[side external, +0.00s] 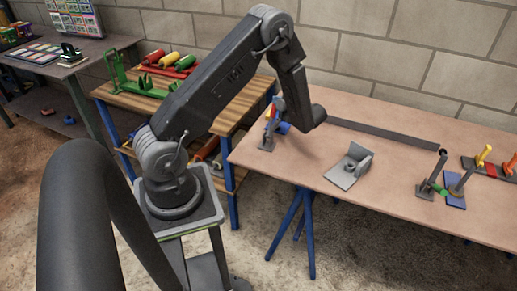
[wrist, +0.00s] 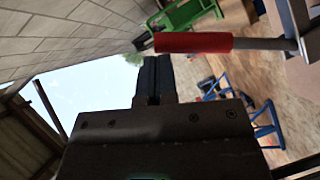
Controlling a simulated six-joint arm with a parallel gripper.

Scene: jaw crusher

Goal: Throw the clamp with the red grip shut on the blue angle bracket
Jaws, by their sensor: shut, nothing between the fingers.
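The red grip (wrist: 195,42) of a clamp lies across the upper part of the wrist view, joined to a grey metal arm (wrist: 294,30) at its right. My gripper (wrist: 155,62) has its dark fingers shut together and empty, with the tips just below the grip in the picture; I cannot tell whether they touch it. In the side view, a small clamp (side external: 268,143) with a grey foot stands near the table's left end, close to my wrist. A blue piece (side external: 284,128), likely the angle bracket, sits beside it. The clamp's pad and its contact with the bracket are too small to judge.
A grey bracket-like part (side external: 350,168) lies mid-table. A long dark bar (side external: 385,132) runs along the back. Other clamps, one with a green part (side external: 438,188) and one with a yellow grip (side external: 483,155), stand at the right. The front middle is clear.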

